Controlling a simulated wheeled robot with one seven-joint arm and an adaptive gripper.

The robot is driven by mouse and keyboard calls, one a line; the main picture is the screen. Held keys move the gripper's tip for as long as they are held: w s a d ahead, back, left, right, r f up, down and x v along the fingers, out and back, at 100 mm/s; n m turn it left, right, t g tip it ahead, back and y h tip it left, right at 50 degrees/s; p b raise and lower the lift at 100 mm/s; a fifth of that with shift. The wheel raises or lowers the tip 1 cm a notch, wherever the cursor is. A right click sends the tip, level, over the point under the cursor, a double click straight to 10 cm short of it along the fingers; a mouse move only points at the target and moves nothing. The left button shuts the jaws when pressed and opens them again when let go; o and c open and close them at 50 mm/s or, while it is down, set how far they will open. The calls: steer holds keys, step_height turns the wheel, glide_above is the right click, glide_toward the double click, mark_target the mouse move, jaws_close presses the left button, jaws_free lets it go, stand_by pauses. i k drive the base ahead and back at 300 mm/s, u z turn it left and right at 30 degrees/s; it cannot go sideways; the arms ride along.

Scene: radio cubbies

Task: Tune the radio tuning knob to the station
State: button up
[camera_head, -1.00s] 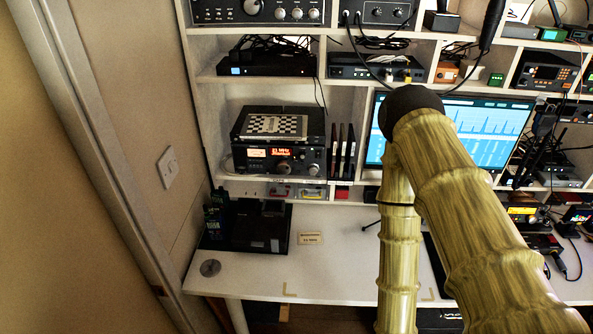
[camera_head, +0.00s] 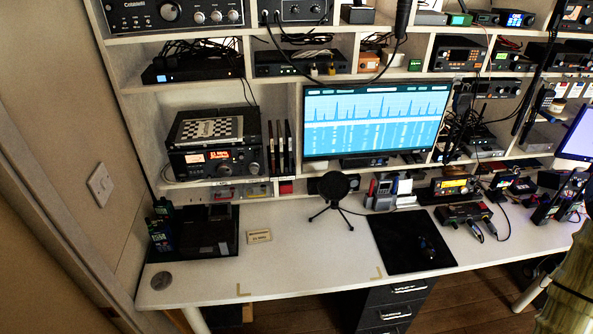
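A black radio (camera_head: 197,162) with a lit orange display (camera_head: 217,155) sits in the left cubby of the shelf. A large round knob (camera_head: 225,170), which looks like the tuning knob, is on its front below the display. A smaller knob (camera_head: 254,168) is to its right. The display text is too small to read surely. A small tan card (camera_head: 259,237) with print stands on the desk below; its figures are hard to read. My gripper is not in view. Only part of my arm shows at the lower right edge.
A monitor (camera_head: 375,120), a round microphone on a tripod (camera_head: 333,187) and a black mat (camera_head: 410,255) are farther right. The white desk's (camera_head: 300,260) front middle is clear.

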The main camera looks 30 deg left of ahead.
mark_target(224, 169)
steer(key=z, duration=1.9)
steer(key=k, duration=0.5)
steer(key=u, duration=2.6)
